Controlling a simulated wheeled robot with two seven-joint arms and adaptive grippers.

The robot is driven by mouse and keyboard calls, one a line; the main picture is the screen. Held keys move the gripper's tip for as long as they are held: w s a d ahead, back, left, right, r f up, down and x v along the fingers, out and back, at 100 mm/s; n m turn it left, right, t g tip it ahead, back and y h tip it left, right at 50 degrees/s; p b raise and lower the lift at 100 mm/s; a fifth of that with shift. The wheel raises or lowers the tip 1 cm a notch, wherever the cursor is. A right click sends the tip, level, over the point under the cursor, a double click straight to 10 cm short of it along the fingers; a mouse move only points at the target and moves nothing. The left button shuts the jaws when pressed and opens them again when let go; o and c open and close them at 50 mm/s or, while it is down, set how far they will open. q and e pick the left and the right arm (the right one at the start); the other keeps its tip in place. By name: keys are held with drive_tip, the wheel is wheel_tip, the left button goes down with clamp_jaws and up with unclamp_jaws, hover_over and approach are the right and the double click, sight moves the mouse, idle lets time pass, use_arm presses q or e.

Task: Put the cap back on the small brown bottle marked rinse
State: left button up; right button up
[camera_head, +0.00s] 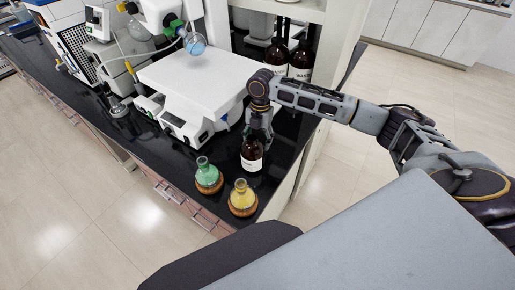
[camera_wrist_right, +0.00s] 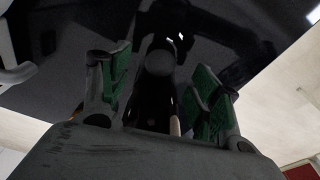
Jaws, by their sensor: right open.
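A small brown bottle (camera_head: 252,150) with a white label stands upright on the black bench; its label is too small to read. My right gripper (camera_head: 260,128) is over its top, pointing down, and hides the neck in the head view. In the right wrist view the right gripper (camera_wrist_right: 165,90) is open, its green-padded fingers apart on either side of a dark round top (camera_wrist_right: 159,62). I cannot tell whether that top is a cap or the bottle's mouth. No loose cap can be made out. My left gripper is not in view.
A green flask (camera_head: 208,176) and a yellow flask (camera_head: 242,198) stand on cork rings near the bench's front edge. A white apparatus (camera_head: 195,85) is left of the arm. Larger brown bottles (camera_head: 300,62) stand behind the arm, beside a white upright panel.

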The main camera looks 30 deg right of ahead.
drive_tip(key=shift+s+f, duration=0.1)
drive_tip(key=shift+f, duration=1.55)
drive_tip(key=shift+c, duration=0.2)
drive_tip(key=c, duration=0.7)
